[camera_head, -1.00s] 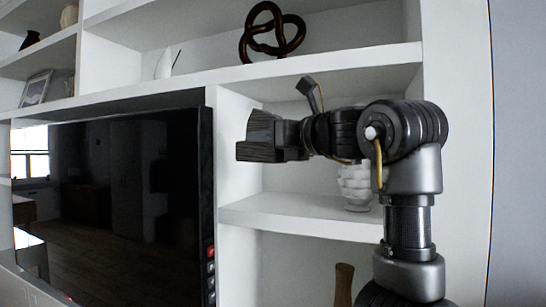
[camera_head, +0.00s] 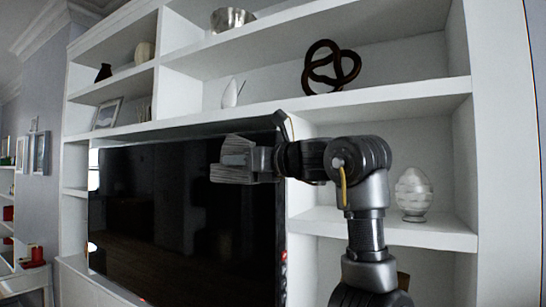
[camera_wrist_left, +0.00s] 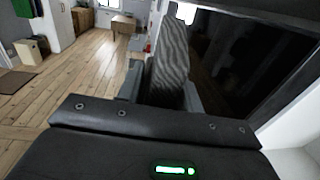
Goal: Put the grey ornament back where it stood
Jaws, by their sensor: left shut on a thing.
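The grey ornament, dark with fine wavy ribs, stands up between the fingers in the left wrist view (camera_wrist_left: 170,58). In the head view its ribbed ends show at the jaws (camera_head: 226,174), in front of the television. My left gripper (camera_head: 246,160) is shut on it and holds it in the air, clear of the shelves. The jaws hide part of the ornament. My right gripper is not in view.
A white shelf unit (camera_head: 455,92) surrounds the black television (camera_head: 150,215). A dark knot sculpture (camera_head: 331,68) stands on the upper shelf, a pale egg-shaped ornament (camera_head: 413,196) on the lower right shelf. That shelf has bare room beside it. Wooden floor (camera_wrist_left: 75,85) is open behind.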

